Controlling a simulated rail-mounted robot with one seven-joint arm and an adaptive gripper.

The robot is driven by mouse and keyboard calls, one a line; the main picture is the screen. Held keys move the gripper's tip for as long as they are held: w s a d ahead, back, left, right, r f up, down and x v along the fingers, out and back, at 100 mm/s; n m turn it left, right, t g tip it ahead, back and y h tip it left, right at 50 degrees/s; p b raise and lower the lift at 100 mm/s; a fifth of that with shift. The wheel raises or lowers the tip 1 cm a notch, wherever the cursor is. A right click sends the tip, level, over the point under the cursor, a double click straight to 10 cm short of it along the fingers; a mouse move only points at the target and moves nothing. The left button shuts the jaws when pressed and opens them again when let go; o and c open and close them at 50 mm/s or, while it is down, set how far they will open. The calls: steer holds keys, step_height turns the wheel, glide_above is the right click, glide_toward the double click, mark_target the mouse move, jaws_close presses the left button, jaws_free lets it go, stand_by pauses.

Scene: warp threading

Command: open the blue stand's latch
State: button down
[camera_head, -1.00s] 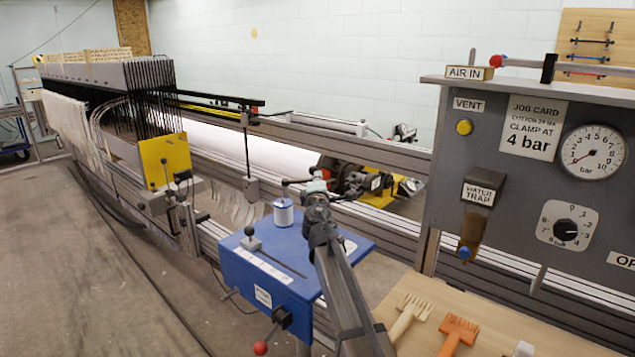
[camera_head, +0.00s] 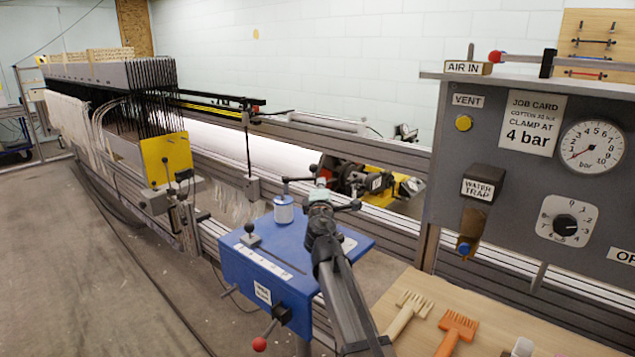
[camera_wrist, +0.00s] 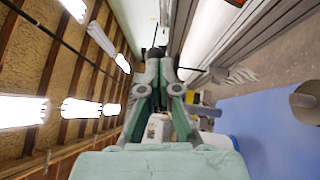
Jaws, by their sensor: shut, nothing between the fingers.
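The blue stand (camera_head: 265,275) is low in the middle of the head view, partly hidden by my arm. On top it has a black-knobbed lever (camera_head: 250,236) beside a slot with a white scale, and a white cylinder (camera_head: 284,210). A red-ball lever (camera_head: 261,342) sticks out from a black block on its front, near a small label too small to read. I cannot tell for certain which lever is the latch. My gripper (camera_head: 321,184) is shut and empty, above the stand's far side, apart from both levers. The wrist view shows its closed fingers (camera_wrist: 158,62) and the blue top at right.
The grey pneumatic panel (camera_head: 500,225) stands at right. A wooden bench (camera_head: 480,310) with combs lies in front of it. The loom's rails and warp run behind the stand. The floor at left is open.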

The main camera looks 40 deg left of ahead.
steer(key=d+f, duration=0.1)
steer(key=d, duration=0.7)
steer(key=shift+s+d, duration=0.15)
steer(key=shift+s, duration=0.1)
